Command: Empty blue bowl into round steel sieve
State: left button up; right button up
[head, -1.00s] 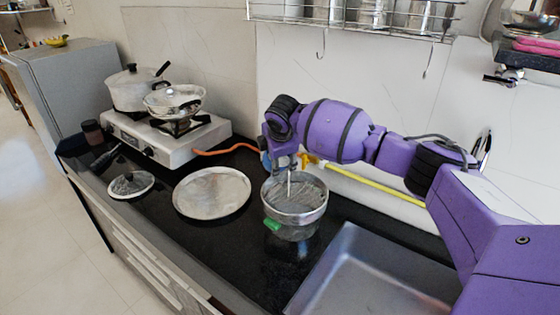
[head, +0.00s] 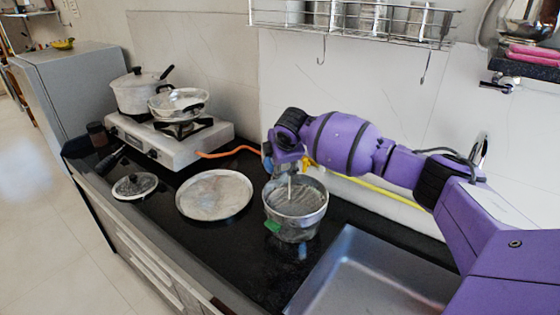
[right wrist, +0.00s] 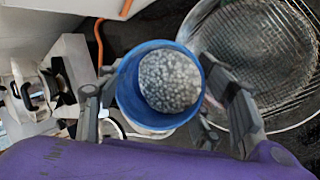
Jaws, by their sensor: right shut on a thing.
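The round steel sieve (head: 296,223) stands on the dark counter, its mesh visible from above. In the right wrist view the sieve (right wrist: 262,62) is at the upper right. My right gripper (head: 288,168) is over the back left part of the sieve, pointing down. Its fingers (right wrist: 165,110) are shut on the blue bowl (right wrist: 128,98), one on each side. A pale, speckled, rounded mass (right wrist: 169,80) shows inside the bowl. In the head view the bowl is mostly hidden behind the gripper. A thin pale strip hangs below the gripper; I cannot tell what it is. My left gripper is not in view.
A round metal plate (head: 214,195) lies left of the sieve, with a lid (head: 135,186) farther left. A stove (head: 170,143) holds a pot (head: 139,96) and a pan (head: 179,103). The sink (head: 375,275) is at front right. A wire rack (head: 350,20) hangs above.

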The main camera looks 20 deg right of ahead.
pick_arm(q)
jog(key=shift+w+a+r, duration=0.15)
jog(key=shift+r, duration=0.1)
pick_arm(e)
jog(key=shift+d+r+t+p, duration=0.1)
jog(key=shift+t+p, duration=0.2)
jog(key=shift+t, duration=0.1)
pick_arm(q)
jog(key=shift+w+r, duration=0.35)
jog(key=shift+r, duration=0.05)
pick_arm(e)
jog(key=shift+s+y, duration=0.1)
jog(key=shift+y, duration=0.2)
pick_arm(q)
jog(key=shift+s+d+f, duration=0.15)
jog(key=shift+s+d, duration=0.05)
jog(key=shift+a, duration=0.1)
pick_arm(e)
jog(key=shift+t, duration=0.3)
jog(key=shift+s+t, duration=0.1)
jog(key=shift+t, duration=0.3)
jog(key=shift+m, duration=0.3)
